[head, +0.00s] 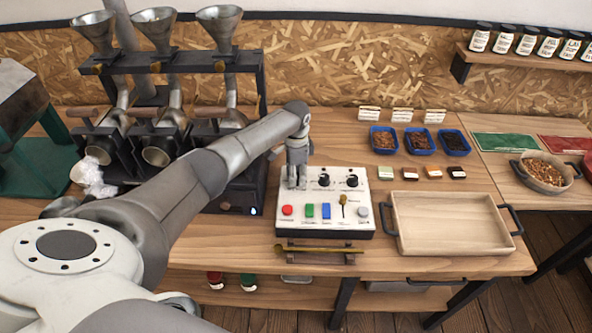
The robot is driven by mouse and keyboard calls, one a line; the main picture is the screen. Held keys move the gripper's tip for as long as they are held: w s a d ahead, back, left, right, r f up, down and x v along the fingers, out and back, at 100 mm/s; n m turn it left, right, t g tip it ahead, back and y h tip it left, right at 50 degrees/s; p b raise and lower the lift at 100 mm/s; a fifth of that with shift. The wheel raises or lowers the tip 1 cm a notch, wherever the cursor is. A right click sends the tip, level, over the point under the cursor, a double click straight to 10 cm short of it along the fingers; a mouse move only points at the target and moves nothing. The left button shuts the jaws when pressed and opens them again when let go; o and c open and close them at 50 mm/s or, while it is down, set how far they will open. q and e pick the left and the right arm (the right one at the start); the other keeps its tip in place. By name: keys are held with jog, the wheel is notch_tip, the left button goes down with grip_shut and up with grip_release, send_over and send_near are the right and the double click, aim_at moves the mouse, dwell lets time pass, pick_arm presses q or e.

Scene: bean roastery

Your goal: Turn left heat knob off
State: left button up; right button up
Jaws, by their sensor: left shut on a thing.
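The white control panel (327,198) stands on the wooden table. Two black knobs (324,180) and (352,181) show along its upper part. My left gripper (296,183) reaches down from above onto the panel's upper left corner, left of these two knobs. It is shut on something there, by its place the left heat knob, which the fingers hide. The knob's setting cannot be seen. A red button, green and blue switches, a small lever and a grey button line the panel's lower part. My right gripper is not in view.
A sample roaster with funnels (158,25) stands left of the panel, behind my arm. A wooden tray (447,222) with black handles lies right of it. A brass-coloured rod (318,250) rests on a small rack in front. Blue bean trays (418,141) stand behind.

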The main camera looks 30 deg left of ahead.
pick_arm(q)
jog(key=n+p, duration=0.2)
jog(key=n, duration=0.3)
jog(key=shift+r+n, duration=0.15)
jog(key=shift+n, duration=0.15)
jog(key=n+p, duration=0.2)
jog(key=n, duration=0.2)
jog(key=shift+n, duration=0.7)
jog(key=o, duration=1)
jog(key=shift+o, duration=0.2)
notch_tip(320, 180, up, 12)
